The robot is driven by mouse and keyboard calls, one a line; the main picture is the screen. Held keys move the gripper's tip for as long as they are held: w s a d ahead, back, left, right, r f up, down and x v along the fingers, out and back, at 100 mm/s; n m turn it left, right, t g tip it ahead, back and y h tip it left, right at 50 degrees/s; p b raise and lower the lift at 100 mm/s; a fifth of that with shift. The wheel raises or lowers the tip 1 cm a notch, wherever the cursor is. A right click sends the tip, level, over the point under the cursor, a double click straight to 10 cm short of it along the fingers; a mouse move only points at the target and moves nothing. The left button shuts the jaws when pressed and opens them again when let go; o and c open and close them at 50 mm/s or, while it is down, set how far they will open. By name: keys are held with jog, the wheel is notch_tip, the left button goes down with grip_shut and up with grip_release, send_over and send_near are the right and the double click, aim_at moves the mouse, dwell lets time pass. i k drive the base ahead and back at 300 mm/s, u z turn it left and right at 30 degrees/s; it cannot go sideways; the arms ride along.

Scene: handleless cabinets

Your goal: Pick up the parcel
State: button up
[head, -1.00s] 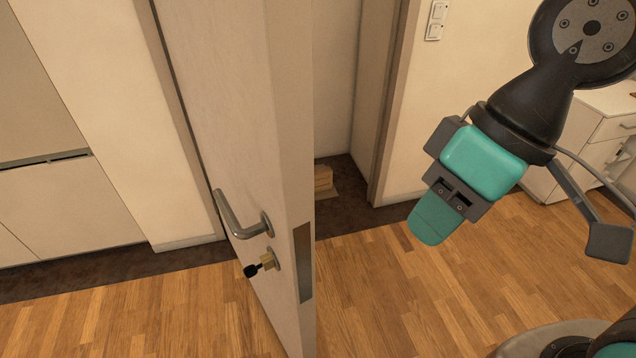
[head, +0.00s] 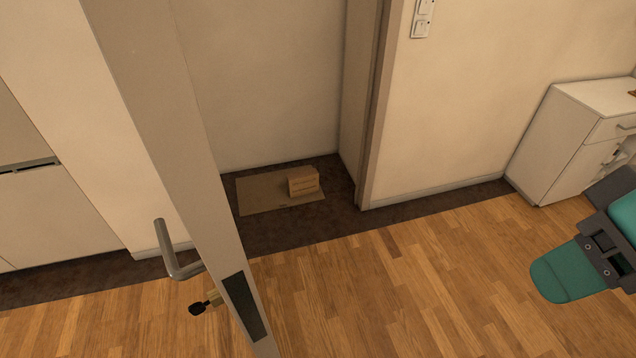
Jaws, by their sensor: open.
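The parcel (head: 303,181) is a small brown cardboard box with printed marks. It sits on the right part of a flat tan mat (head: 258,195) on the dark floor strip, beyond the open door. My gripper (head: 565,277) is at the right edge of the head view, with one teal finger showing and the rest partly cut off by the frame. It is open and well apart from the parcel, nearer to me and to the right.
An open door (head: 165,120) with a lever handle (head: 172,252) and a key stands at the left. A door frame (head: 372,110) rises right of the parcel. A white cabinet (head: 575,135) stands at the right. The wooden floor (head: 400,285) between is clear.

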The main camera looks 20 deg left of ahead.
aim_at(305, 182)
jog(key=z, duration=0.05)
jog(key=i, duration=2.15)
jog(key=u, duration=1.7)
jog(key=i, duration=1.65)
